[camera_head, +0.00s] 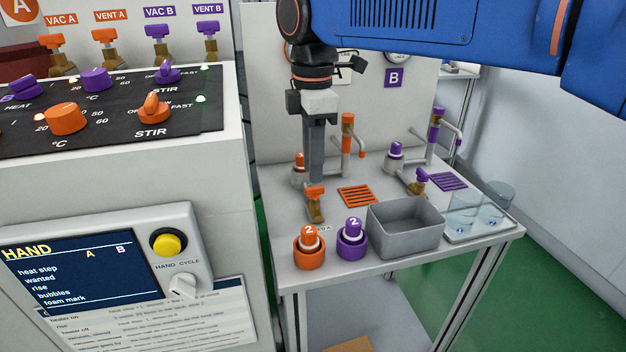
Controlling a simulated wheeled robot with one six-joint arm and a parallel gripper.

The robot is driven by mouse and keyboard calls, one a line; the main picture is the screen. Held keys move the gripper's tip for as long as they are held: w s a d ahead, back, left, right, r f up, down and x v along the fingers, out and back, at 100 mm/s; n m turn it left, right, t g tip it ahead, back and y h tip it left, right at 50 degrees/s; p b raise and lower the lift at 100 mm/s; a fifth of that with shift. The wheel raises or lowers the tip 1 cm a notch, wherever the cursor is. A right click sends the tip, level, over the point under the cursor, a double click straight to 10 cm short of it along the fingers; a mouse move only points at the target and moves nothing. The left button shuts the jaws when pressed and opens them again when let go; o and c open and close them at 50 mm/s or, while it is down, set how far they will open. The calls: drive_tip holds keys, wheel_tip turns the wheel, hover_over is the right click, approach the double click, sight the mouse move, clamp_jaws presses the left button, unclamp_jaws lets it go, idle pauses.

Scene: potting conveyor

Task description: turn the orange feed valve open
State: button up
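The orange feed valve (315,196) stands on the white table, with an orange handle on a brass body. A partly hidden label lies in front of it. My gripper (316,181) points straight down from above, and its fingertips end at or just above the orange handle in the picture. I cannot tell whether they touch it. The fingers show as one narrow grey column, so the gap between them does not show.
Orange (309,255) and purple (352,246) number 2 bottles stand in front, beside a grey bin (405,232). A purple valve (419,182) and glass beakers (461,213) are to the right. An orange spout (347,135) rises behind my gripper. A control console (190,160) stands left.

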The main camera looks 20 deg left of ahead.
sight(313, 187)
drive_tip(key=shift+f, duration=2.2)
clamp_jaws()
